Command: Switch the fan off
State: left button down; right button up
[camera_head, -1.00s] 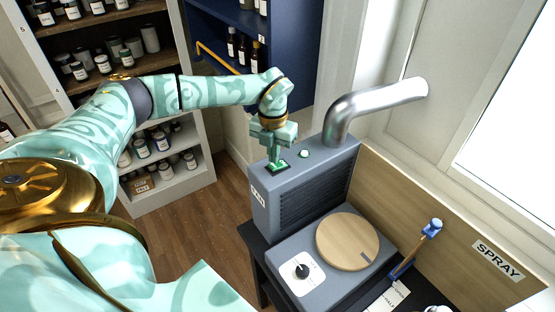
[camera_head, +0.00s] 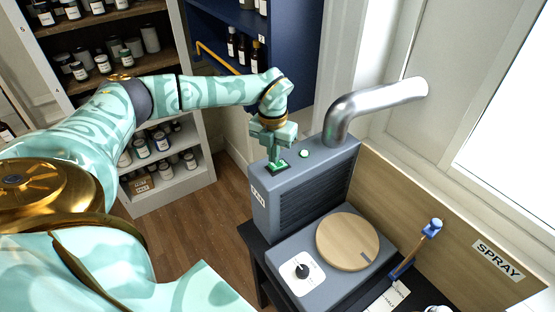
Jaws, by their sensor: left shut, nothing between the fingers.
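The fan (camera_head: 262,212) is a grey box with a dark slatted front, a label on its narrow side and a bent silver duct (camera_head: 345,118) rising from its top. On its top is a dark switch plate (camera_head: 270,173) with a green-lit part, and a round pale green light (camera_head: 304,153) beside it. My left gripper (camera_head: 279,165) is shut and empty, pointing down at the switch. Its fingertips are at the switch and hide part of it; I cannot tell whether they press it. My right gripper is not in view.
A grey turntable unit with a round wooden disc (camera_head: 347,242) and a black knob (camera_head: 302,271) stands in front of the fan. A blue-ended brush (camera_head: 418,248) leans to the right by the SPRAY board (camera_head: 450,225). Shelves of jars (camera_head: 160,143) stand behind on the left.

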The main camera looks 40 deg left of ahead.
pick_arm(q)
jog(key=shift+s+f+b, duration=0.1)
jog(key=shift+f+b, duration=0.45)
jog(key=shift+f, duration=0.45)
dwell(0.3)
notch_tip(320, 180, up, 7)
jog(key=p, duration=0.7)
dwell(0.4)
